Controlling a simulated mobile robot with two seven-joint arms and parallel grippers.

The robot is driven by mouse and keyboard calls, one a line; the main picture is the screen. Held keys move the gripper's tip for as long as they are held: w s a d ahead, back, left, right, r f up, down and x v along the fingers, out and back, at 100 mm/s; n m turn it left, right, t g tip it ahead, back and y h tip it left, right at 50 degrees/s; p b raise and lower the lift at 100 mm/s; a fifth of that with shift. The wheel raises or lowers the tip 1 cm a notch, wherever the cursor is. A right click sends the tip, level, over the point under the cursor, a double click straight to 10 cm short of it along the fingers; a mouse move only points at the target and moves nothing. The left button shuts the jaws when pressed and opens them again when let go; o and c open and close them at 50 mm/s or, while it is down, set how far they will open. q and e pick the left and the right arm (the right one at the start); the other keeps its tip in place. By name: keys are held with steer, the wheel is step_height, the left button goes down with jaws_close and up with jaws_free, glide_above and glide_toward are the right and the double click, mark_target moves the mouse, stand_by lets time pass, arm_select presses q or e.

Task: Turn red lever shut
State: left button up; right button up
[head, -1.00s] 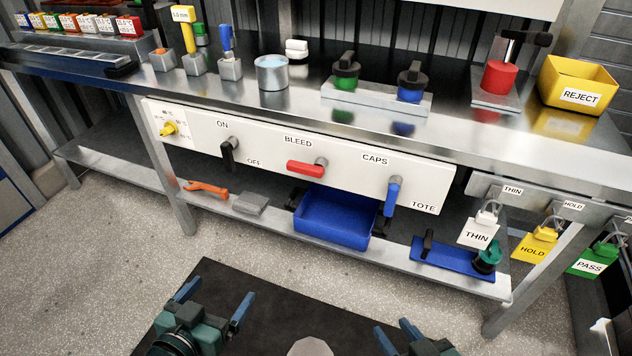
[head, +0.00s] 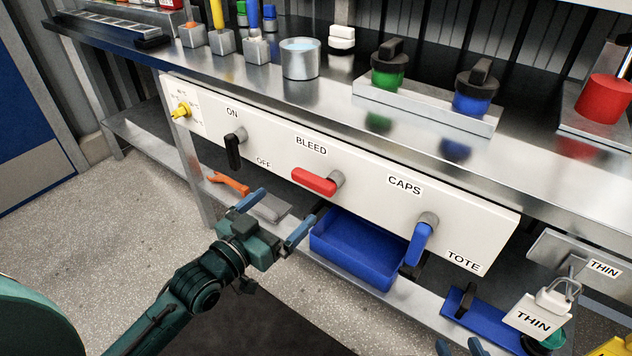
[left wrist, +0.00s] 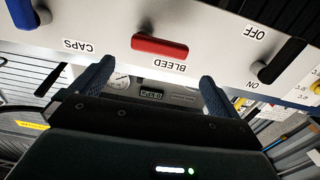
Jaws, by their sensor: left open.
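The red lever (head: 314,181) sits under the BLEED label on the white panel (head: 375,215). Its handle lies roughly level, pointing left from a grey pivot. My left gripper (head: 288,207) is open and empty, below and left of the red lever in the head view, with its fingers towards the panel. In the left wrist view, which shows the labels upside down, the red lever (left wrist: 160,46) appears beyond and between the spread fingertips, apart from them. Only the blue fingertips of my right gripper (head: 459,347) show at the bottom edge, apart from each other.
A black lever (head: 233,150) hangs down between ON and OFF to the left. A blue lever (head: 420,243) hangs under CAPS to the right. A blue bin (head: 355,250) and an orange wrench (head: 228,182) are on the lower shelf. The steel worktop (head: 330,105) overhangs the panel.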

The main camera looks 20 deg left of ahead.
mark_target(309, 184)
arm_select(q)
steer(key=b+x, duration=0.1)
steer(key=x, duration=0.9)
steer(key=shift+w+d+f, duration=0.1)
steer(key=shift+w+d, duration=0.05)
steer(key=shift+w, duration=0.15)
steer(key=shift+c, duration=0.6)
steer(key=c, duration=0.9)
